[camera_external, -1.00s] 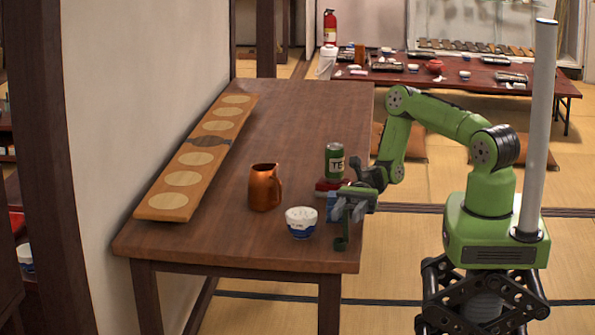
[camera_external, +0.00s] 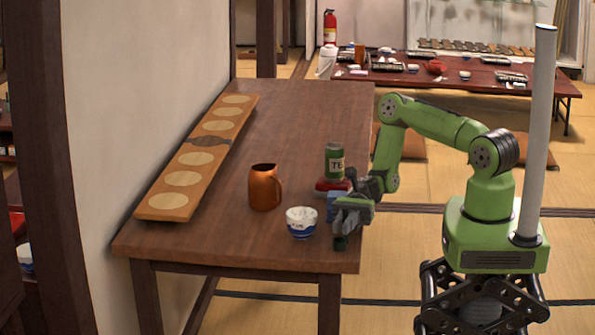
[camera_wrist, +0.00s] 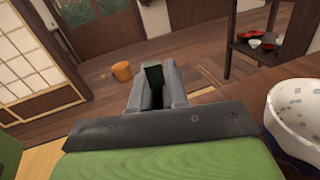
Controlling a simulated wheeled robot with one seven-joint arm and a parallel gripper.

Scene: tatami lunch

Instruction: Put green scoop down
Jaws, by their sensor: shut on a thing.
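The green scoop (camera_external: 340,243) is dark green and sits at the near right corner of the table (camera_external: 200,243). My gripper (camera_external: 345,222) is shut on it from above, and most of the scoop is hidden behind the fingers. Its lower part shows just under the fingers, at or very near the table top; I cannot tell whether it touches. In the wrist view the scoop (camera_wrist: 153,77) is a dark green strip between the two grey fingers.
A white and blue bowl (camera_external: 301,223) stands just left of my gripper. A copper pitcher (camera_external: 264,188) is further left. A green tea can (camera_external: 334,161) stands behind, with a red item (camera_external: 330,185) below it. A long wooden board (camera_external: 170,201) lies along the wall. The table's far middle is clear.

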